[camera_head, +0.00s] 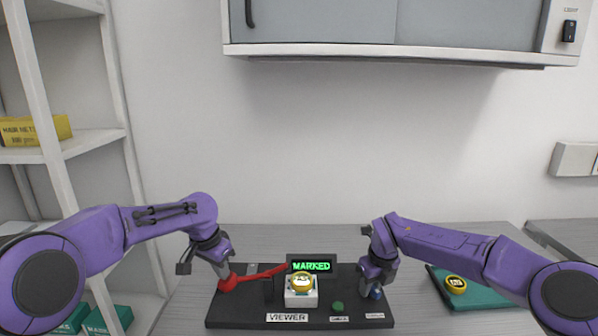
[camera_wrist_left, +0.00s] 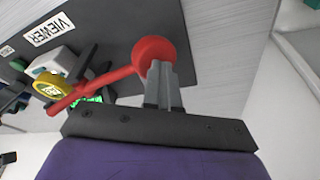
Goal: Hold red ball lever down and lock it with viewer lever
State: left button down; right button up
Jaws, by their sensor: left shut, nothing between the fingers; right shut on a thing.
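The red ball lever (camera_head: 262,274) lies almost flat along the left of a dark base plate, its ball (camera_head: 229,284) at the left end. My left gripper (camera_head: 224,271) is shut and empty, its fingertips at the ball from above. In the left wrist view the shut fingertips (camera_wrist_left: 160,70) overlap the edge of the ball (camera_wrist_left: 153,50); whether they press on it I cannot tell. My right gripper (camera_head: 376,287) is shut on a dark blue knob (camera_head: 376,294) at the plate's right end, mostly hidden by the fingers. A "VIEWER" label (camera_head: 287,318) is on the plate's front.
A yellow-rimmed disc (camera_head: 302,281) sits on a white block (camera_head: 301,298) mid-plate, before a display (camera_head: 311,266) reading "MARKED". A dark upright part (camera_head: 268,289) stands left of it, a green button (camera_head: 337,308) right. Another disc (camera_head: 456,284) lies on a teal pad (camera_head: 482,298).

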pick_arm(q)
jog(key=shift+d, duration=0.15)
pick_arm(e)
jog(key=shift+a, duration=0.1)
jog(key=n, duration=0.4)
jog(key=shift+n+g+y, duration=0.3)
jog(key=shift+n+y, duration=0.1)
jog(key=shift+f+n, duration=0.1)
jog(key=shift+n, duration=0.9)
jog(key=n, duration=0.2)
jog(key=shift+n+g+y, duration=0.3)
jog(key=shift+n, duration=0.1)
